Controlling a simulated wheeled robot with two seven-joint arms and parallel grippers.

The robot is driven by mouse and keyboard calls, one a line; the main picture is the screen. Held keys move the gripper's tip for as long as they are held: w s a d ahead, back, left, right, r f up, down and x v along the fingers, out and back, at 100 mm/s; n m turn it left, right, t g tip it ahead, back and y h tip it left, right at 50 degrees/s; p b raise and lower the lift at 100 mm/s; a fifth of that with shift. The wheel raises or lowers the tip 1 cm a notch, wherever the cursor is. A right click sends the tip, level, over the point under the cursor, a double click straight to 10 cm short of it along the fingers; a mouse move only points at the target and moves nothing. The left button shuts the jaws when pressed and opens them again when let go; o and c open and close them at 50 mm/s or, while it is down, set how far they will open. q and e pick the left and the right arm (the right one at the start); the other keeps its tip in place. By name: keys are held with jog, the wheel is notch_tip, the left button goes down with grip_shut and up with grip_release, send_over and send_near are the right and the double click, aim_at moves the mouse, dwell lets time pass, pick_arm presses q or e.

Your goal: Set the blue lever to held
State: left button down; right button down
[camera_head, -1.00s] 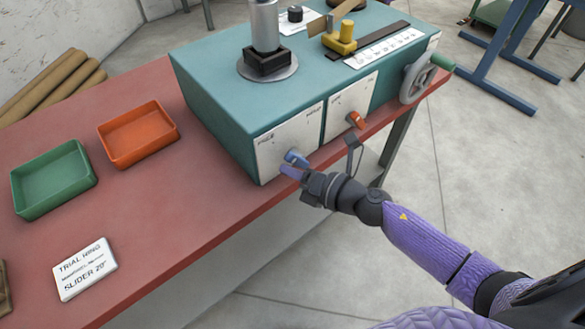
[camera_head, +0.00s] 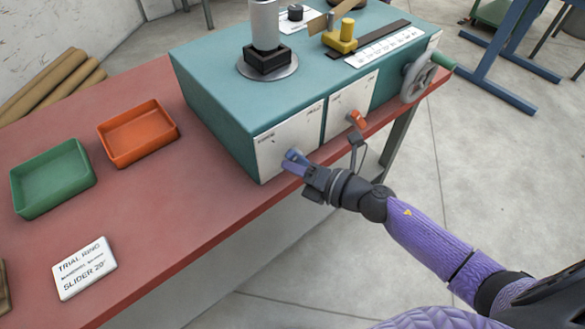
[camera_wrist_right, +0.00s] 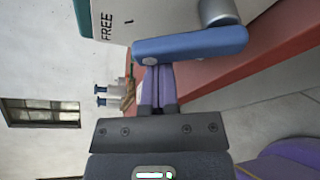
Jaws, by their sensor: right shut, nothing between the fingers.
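The blue lever (camera_head: 291,156) sits on the left white panel of the teal machine; its bar shows large in the right wrist view (camera_wrist_right: 195,44). There, its free end points toward the side of the panel marked FREE. The other label, at the panel's upper right in the head view, is too small to read. My right gripper (camera_head: 297,164) is shut and empty, its fingertips right at the lever and partly covering it in the head view. In the wrist view the shut fingers (camera_wrist_right: 158,82) end at the bar's near side; I cannot tell if they touch. My left gripper is out of view.
An orange lever (camera_head: 356,119) is on the neighbouring panel, and a grey handwheel (camera_head: 417,80) is farther right. A green tray (camera_head: 88,172), an orange tray (camera_head: 172,124) and a white sign (camera_head: 84,268) lie on the red bench (camera_head: 150,215).

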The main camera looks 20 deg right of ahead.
jog(key=m, duration=0.1)
jog(key=d+m, duration=0.1)
jog(key=r+m+y, duration=0.1)
jog(key=shift+w+d+t+b, duration=0.2)
jog(key=shift+w+t+b, duration=0.05)
jog(key=shift+t+b, duration=0.1)
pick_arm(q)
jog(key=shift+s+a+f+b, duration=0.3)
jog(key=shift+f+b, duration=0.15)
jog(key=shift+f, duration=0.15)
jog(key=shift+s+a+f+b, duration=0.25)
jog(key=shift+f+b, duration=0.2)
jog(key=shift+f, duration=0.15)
pick_arm(e)
jog(key=d+m+t, duration=0.1)
jog(key=m, duration=0.2)
jog(key=w+d+m, duration=0.1)
jog(key=m, duration=0.2)
jog(key=d+m+t+y, duration=0.1)
jog(key=d+m, duration=0.1)
jog(key=m, duration=0.1)
jog(key=shift+w+r+m+t, duration=0.2)
jog(key=shift+r+m+t, duration=0.1)
jog(key=shift+m+t, duration=0.1)
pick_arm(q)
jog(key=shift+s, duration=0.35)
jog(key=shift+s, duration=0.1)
